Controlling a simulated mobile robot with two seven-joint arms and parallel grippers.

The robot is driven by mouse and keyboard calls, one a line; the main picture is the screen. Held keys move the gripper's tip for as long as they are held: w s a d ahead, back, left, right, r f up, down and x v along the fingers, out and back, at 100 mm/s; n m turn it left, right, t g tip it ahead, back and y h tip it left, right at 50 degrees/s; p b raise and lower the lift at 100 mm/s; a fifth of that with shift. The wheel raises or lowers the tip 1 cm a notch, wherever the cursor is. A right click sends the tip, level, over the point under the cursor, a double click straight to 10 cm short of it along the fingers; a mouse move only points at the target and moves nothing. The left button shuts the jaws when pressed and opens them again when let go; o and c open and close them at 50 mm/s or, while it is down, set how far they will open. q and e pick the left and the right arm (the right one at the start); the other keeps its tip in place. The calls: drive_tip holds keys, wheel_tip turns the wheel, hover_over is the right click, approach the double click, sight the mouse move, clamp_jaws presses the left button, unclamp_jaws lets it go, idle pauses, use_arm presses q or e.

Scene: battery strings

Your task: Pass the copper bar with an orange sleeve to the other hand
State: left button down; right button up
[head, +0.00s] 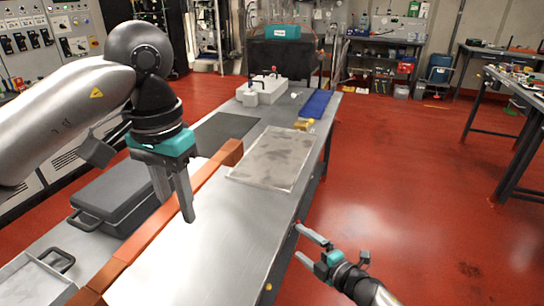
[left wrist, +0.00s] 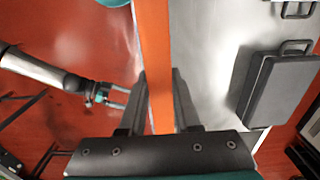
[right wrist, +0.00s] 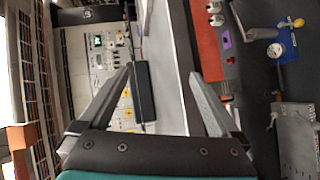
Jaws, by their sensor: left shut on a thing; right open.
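The copper bar with an orange sleeve (head: 205,186) runs slantwise above the metal bench, from the lower left to a brown end near the middle. My left gripper (head: 178,207) is shut on it partway along. In the left wrist view the orange sleeve (left wrist: 156,45) passes between the left gripper's fingers (left wrist: 160,90). My right gripper (head: 300,245) is open and empty beyond the bench's right edge, over the red floor, well apart from the bar. It also shows in the left wrist view (left wrist: 117,97). The right wrist view shows its spread fingers (right wrist: 160,88) with nothing held between them.
A black case (head: 122,196) and a grey tray (head: 35,285) lie on the bench's left side. Red floor (head: 390,200) is open to the right.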

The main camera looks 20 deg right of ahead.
use_arm(q)
drive_tip(key=shift+r, duration=0.1)
use_arm(e)
drive_tip(key=a+r+n+g+y, duration=0.2)
drive_tip(key=a+r+n+y, duration=0.25)
drive_tip(key=r+n, duration=0.95)
drive_tip(key=a+r+n+g+y, duration=0.3)
drive_tip(key=a+r+n, duration=0.2)
drive_tip(key=r+n, duration=0.9)
drive_tip(key=w+a+m, duration=0.1)
drive_tip(key=w+a, duration=0.5)
drive_tip(key=a, duration=0.2)
drive_tip(key=shift+w+a+f+m, duration=0.3)
drive_tip(key=shift+w+a+f, duration=0.05)
drive_tip(key=shift+a, duration=0.05)
